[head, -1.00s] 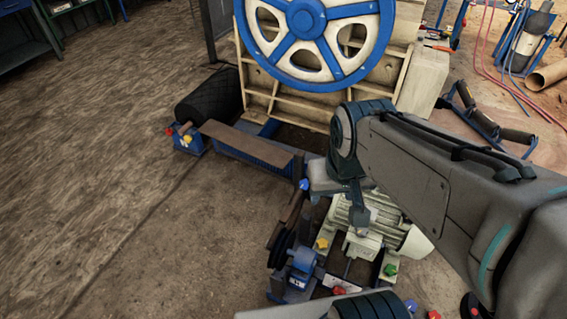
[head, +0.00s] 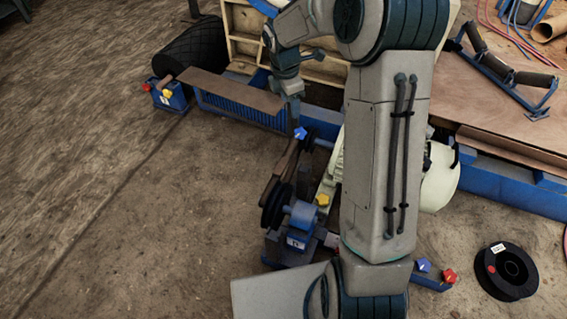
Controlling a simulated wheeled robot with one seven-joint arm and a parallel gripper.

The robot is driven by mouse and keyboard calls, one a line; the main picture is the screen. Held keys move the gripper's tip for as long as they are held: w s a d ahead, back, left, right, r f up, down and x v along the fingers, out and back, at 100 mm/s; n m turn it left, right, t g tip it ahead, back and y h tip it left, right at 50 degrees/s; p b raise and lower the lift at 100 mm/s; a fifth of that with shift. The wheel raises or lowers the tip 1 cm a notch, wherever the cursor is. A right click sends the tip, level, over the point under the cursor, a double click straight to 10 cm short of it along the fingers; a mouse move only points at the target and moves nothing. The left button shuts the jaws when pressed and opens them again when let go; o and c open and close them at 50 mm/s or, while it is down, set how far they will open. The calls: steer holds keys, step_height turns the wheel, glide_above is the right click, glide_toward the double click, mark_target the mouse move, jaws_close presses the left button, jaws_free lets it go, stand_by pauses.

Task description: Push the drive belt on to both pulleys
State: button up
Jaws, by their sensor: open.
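My gripper (head: 291,93) is in the upper middle of the head view, pointing down in front of the cream crusher frame. It is open, with nothing seen in it. Below it, beside the motor, is a black pulley (head: 273,206) on a blue bearing block. A second dark round part, perhaps the other pulley, shows farther back, partly hidden. A brown strip (head: 286,162) lies between them; I cannot tell whether it is the belt or a guard. The drive belt is not clearly made out. My gripper is apart from these parts. My arm hides much of the cream motor (head: 441,180).
A brown-topped blue trough (head: 232,92) and a black drum (head: 194,52) stand at the back left. A black spool (head: 508,268) lies at the lower right. A blue roller frame (head: 500,68) is at upper right. The floor on the left is clear.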

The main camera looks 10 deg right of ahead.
mark_target(285, 160)
steer(key=w+f+n+b, duration=0.3)
steer(key=f+b, duration=0.1)
steer(key=f, duration=0.8)
steer(key=w+f+n+b, duration=0.3)
steer(key=f+b, duration=0.1)
steer(key=f, duration=0.9)
steer(key=w+f+n+y+b, duration=0.1)
steer(key=f+b, duration=0.4)
steer(key=f, duration=0.7)
steer(key=shift+w+d+f+n+g, duration=0.15)
steer(key=shift+w+n, duration=0.3)
steer(key=shift+w, duration=0.25)
steer(key=shift+w+d+f+n+g, duration=0.1)
steer(key=shift+w+d+n+g, duration=0.05)
steer(key=shift+w+n, duration=0.4)
steer(key=shift+w, duration=0.1)
steer(key=shift+c, duration=0.3)
jaws_close()
steer(key=s+d+r+p, duration=0.2)
steer(key=d+r+p, duration=0.2)
steer(key=shift+s+p, duration=0.4)
steer(key=shift+d, duration=0.15)
steer(key=shift+o, duration=0.3)
jaws_free()
steer(key=shift+d+r, duration=0.1)
